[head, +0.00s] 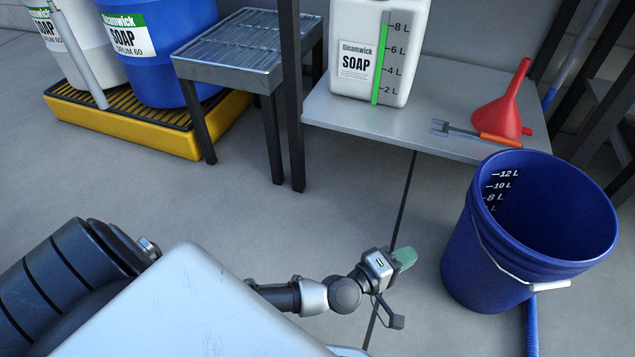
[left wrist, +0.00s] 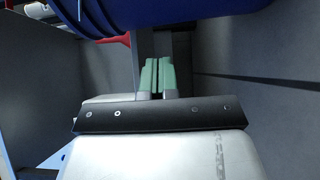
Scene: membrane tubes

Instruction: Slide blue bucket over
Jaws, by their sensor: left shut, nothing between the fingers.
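The blue bucket (head: 480,262) stands upright on the floor at the right of the head view, with litre marks inside and a white handle grip hanging at its front. Its inside looks empty where I can see it. Part of it crosses the top of the left wrist view (left wrist: 190,12). My left gripper (head: 407,258) is just left of the bucket, with its green fingertips pointing toward it and a small gap between. In the left wrist view the green fingers (left wrist: 158,76) are together, with nothing between them. My right gripper is not in view.
A low grey shelf (head: 340,118) behind holds a white soap jug (head: 345,60), a red funnel (head: 503,105) and an orange-handled tool (head: 470,132). A blue hose (head: 532,330) lies by the bucket. A metal stand (head: 240,50) and yellow drum pallet (head: 150,135) are at left. The floor between is clear.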

